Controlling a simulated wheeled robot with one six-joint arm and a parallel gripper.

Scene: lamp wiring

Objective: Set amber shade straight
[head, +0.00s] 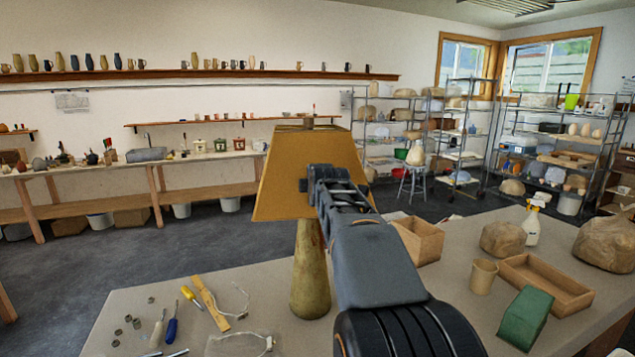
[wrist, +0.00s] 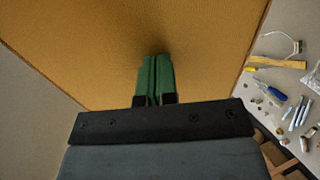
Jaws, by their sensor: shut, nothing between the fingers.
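The amber shade (head: 285,175) sits on top of a tall lamp base (head: 309,270) that stands on the table. The shade's lower edge looks slightly tilted in the head view. In the wrist view the shade's flat amber face (wrist: 90,45) fills most of the picture. My gripper (wrist: 153,60) is shut, with its two green fingers together and nothing between them. The fingertips are at the shade's face; I cannot tell whether they touch it. In the head view my arm covers the shade's right part and hides the fingertips.
The table (head: 260,310) holds a blue-handled screwdriver (head: 171,325), a wooden strip (head: 210,300) and small metal parts at front left. On the right stand a wooden box (head: 418,240), a tray (head: 545,285), a cup (head: 482,276), a green block (head: 525,318) and a spray bottle (head: 532,225).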

